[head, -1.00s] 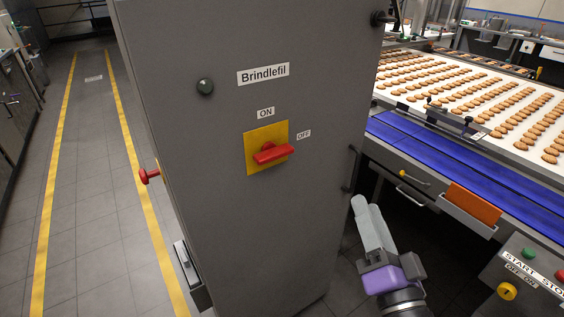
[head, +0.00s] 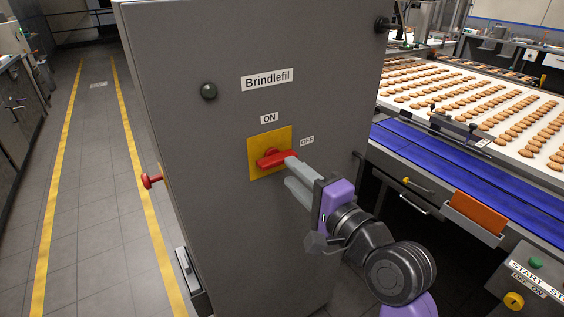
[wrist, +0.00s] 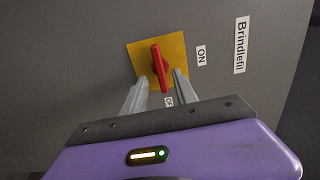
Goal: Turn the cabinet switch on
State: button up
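The red switch handle (head: 276,158) sits on a yellow plate (head: 256,145) on the grey cabinet (head: 215,215). The handle lies roughly level, pointing towards the OFF label (head: 307,141); the ON label (head: 269,118) is above the plate. My gripper (head: 289,171) is open at the right end of the handle. In the wrist view, the red handle (wrist: 161,70) shows between the two separated grey fingertips (wrist: 160,78), its lower end reaching between them. I cannot tell whether either finger touches it.
A dark green lamp (head: 209,91) is at the cabinet's upper left and looks unlit. A red knob (head: 151,180) sticks out from its left side. The floor at left is clear.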

aim_at(281, 163)
jog(key=shift+p+x, duration=0.3)
jog(key=shift+x, duration=2.25)
grip_shut()
